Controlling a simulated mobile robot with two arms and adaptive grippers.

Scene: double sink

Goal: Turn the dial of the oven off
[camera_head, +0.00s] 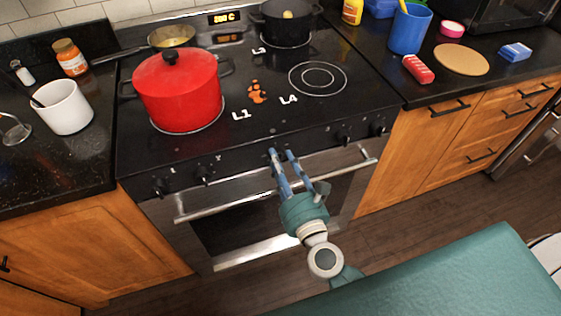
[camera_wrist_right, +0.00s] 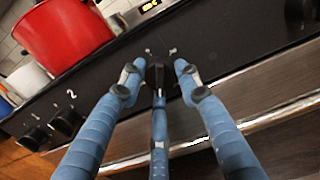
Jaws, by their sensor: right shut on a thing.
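The black stove and oven has a front panel (camera_head: 240,158) with a row of black dials. My right gripper (camera_head: 281,153) reaches up to the middle of this panel with its blue fingers. In the right wrist view the fingers close around a dark oven dial (camera_wrist_right: 158,76), which sits between the fingertips. In the head view this dial is mostly hidden by the fingers. The display (camera_head: 226,18) at the stove's back is lit, with a number followed by C. My left gripper is not in view.
A red pot (camera_head: 180,95) stands on the front left burner. Two dials (camera_head: 203,174) lie left of my gripper and two (camera_head: 343,136) to the right. The metal oven handle (camera_head: 230,200) runs just below the panel. A white mug (camera_head: 62,106) stands on the left counter.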

